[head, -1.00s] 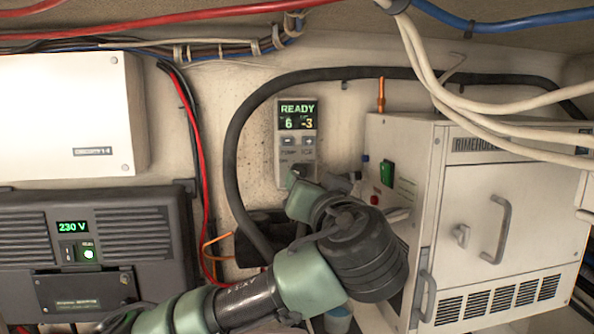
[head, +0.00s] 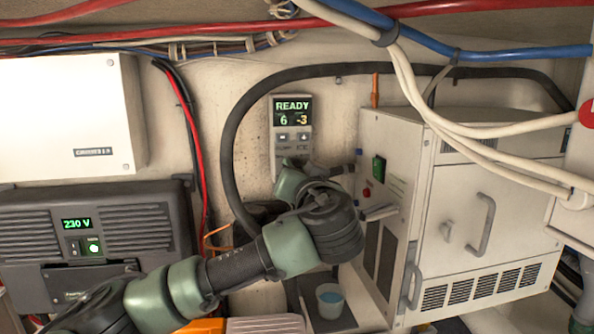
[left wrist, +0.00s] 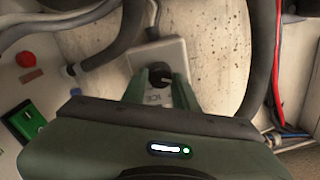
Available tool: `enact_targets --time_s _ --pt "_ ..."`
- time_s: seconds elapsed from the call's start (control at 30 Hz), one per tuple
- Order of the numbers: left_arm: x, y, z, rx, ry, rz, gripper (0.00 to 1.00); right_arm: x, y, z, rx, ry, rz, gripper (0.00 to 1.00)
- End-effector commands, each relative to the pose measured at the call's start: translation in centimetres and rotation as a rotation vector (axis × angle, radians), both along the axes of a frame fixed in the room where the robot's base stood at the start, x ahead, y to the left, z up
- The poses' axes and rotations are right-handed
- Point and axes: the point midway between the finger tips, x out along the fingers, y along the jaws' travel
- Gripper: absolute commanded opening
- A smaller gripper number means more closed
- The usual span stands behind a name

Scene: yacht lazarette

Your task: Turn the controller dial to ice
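The controller (head: 284,143) is a small pale box on the back wall. Its green display reads READY, 6 and -3, with two buttons below. In the head view my left gripper (head: 288,171) is at its lower end and hides most of the dial. In the left wrist view the black dial (left wrist: 156,74) with a white pointer mark shows between the two green fingertips of the left gripper (left wrist: 161,80). The fingers are apart, one on each side. I cannot tell whether they touch the dial. The word ICE is readable between them. My right gripper is not in view.
A thick black hose (head: 232,150) loops left of the controller. The white ice-maker cabinet (head: 455,215) stands close on the right, with a green switch (head: 379,168) and a red button. A cup (head: 330,300) stands below my arm. Cables hang across the top right.

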Motion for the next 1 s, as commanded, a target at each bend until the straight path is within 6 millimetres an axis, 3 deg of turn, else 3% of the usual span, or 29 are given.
enact_targets --time_s 0.27,0.47,0.7,1.0 --pt "0.0 0.0 -0.2 0.006 0.002 -0.001 0.0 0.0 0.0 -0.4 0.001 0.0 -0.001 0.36" --pt "0.0 0.0 -0.6 0.062 0.014 0.001 0.0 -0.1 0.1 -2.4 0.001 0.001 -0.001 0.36" --pt "0.0 0.0 -0.8 0.224 0.047 0.0 0.0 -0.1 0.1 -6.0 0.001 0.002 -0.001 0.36" --pt "0.1 0.0 -0.2 0.504 0.101 0.001 0.0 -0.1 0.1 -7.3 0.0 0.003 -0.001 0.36"
